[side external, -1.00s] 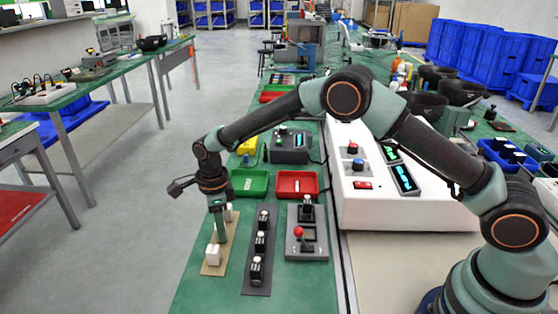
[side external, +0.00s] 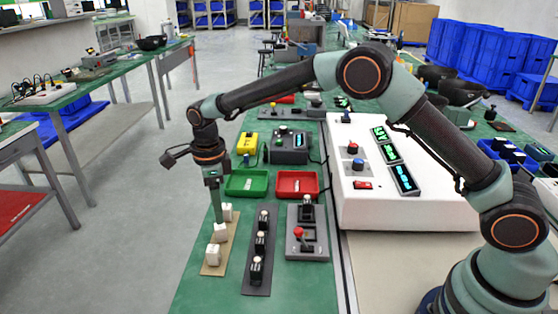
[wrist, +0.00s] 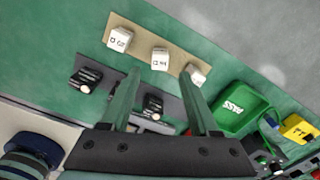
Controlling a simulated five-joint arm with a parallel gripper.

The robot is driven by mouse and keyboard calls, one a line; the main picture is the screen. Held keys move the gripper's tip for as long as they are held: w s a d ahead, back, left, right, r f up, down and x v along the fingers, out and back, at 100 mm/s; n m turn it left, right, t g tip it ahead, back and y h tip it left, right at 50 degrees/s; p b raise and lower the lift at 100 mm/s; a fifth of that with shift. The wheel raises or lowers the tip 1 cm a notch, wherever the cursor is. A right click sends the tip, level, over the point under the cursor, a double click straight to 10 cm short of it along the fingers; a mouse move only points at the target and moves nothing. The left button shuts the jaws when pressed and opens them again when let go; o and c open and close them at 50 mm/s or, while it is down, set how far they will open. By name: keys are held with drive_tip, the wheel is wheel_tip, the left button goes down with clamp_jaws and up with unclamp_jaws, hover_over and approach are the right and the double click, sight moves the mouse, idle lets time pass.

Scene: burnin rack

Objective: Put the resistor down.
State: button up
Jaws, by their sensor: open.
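Three small white blocks, which look like the resistors, stand on a narrow tan strip (side external: 207,270). The middle white block (side external: 220,231) sits on the strip below my gripper (side external: 218,219). The far white block (side external: 227,212) and the near white block (side external: 213,255) stand either side of it. In the wrist view, the middle block (wrist: 160,58) shows between and beyond the fingertips of my open gripper (wrist: 161,75). Nothing is held. The block toward the right in that view (wrist: 196,73) is partly hidden by a finger.
A dark strip (side external: 252,287) with several black blocks lies beside the tan strip. Right of it is a grey unit with a red-knobbed lever (side external: 299,232). A green tray (side external: 246,183), marked PASS in the wrist view, and a red tray (side external: 297,184) lie behind. A white console (side external: 400,215) stands right.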

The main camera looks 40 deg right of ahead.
sight(220, 226)
drive_tip(key=s+d+r+n+t, duration=0.1)
drive_tip(key=s+d+r+n, duration=0.4)
drive_tip(key=r, duration=0.4)
drive_tip(key=s+d+r+n+t, duration=0.2)
drive_tip(key=s+d+r+n, duration=0.3)
drive_tip(key=r, duration=0.4)
drive_tip(key=s+d+f+n+t, duration=0.1)
drive_tip(key=s+d+n+t, duration=0.1)
drive_tip(key=s+d+n, duration=0.6)
drive_tip(key=s+n, duration=0.3)
drive_tip(key=n, duration=0.1)
drive_tip(key=shift+s+d+f+t, duration=0.2)
drive_tip(key=shift+s+f+t, duration=0.1)
drive_tip(key=shift+s, duration=0.05)
